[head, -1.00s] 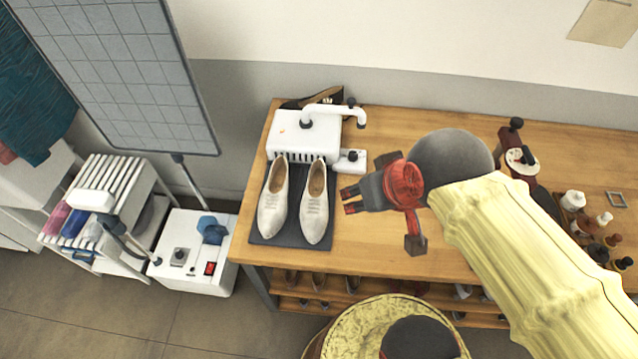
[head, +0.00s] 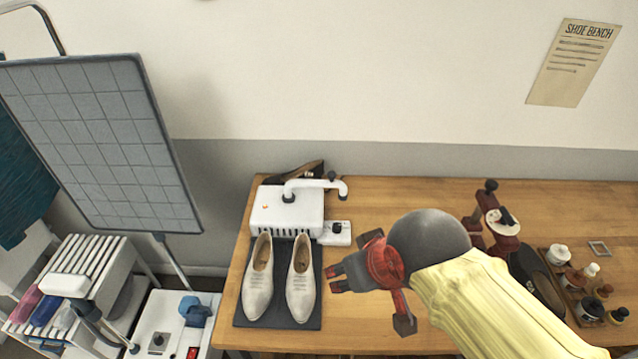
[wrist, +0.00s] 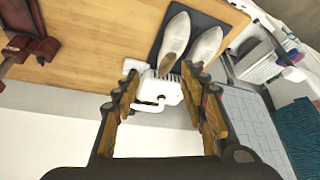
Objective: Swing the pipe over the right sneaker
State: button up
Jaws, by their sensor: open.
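The white pipe (head: 315,184) is mounted on top of a white box (head: 272,222) and points right, its bent-down end past the box's right side. It is not over a shoe. The right sneaker (head: 301,285), a cream shoe, lies on a dark mat (head: 312,322) in front of the box, beside its left mate (head: 258,285). My gripper (head: 334,278) is open and empty, just right of the right sneaker in the picture. In the wrist view the pipe (wrist: 147,107) shows between my open fingers (wrist: 165,104), with the right sneaker (wrist: 175,38) beyond.
A small white unit with a black knob (head: 337,232) sits right of the box. A dark shoe (head: 297,178) lies behind it. A red clamp-like tool (head: 488,220) and several bottles (head: 580,285) stand to the right. A grid panel (head: 105,145) stands left of the bench.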

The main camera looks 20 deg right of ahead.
aim_at(334, 177)
jog(key=shift+c, duration=0.2)
